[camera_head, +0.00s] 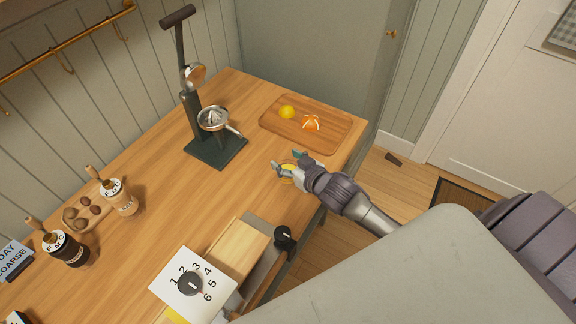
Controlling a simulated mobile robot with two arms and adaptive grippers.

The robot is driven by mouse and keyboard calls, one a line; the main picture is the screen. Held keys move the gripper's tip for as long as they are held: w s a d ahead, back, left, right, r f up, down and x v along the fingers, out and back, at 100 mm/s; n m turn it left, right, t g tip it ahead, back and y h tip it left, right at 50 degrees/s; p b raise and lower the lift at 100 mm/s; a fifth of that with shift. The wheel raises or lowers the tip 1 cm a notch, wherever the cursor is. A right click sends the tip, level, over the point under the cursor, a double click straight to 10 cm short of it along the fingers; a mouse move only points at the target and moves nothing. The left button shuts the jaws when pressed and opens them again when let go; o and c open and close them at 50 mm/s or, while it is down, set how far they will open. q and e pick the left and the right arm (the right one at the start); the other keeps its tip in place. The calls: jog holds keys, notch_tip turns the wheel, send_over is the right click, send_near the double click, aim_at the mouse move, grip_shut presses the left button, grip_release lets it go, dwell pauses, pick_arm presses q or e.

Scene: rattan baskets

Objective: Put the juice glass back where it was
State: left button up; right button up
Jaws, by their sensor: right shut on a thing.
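My right gripper (286,163) reaches in from the right over the wooden counter. It is shut on a small glass with yellow-orange juice (289,168), which is largely hidden by the fingers. I cannot tell whether the glass touches the counter. The glass is between the juice press and the counter's right edge, just in front of the wooden tray. My left gripper is not in view.
A dark lever juice press (215,150) stands behind and left. Jars (66,249) stand left; the counter's middle is clear.

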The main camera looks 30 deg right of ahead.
notch_tip(320, 180, down, 2)
jog(key=shift+f, duration=0.65)
jog(key=o, duration=1.3)
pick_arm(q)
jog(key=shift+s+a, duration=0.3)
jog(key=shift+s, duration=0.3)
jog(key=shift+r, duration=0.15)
pick_arm(e)
jog(key=shift+r, duration=0.15)
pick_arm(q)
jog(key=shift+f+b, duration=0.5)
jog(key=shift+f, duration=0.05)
pick_arm(e)
jog(key=v, duration=1.2)
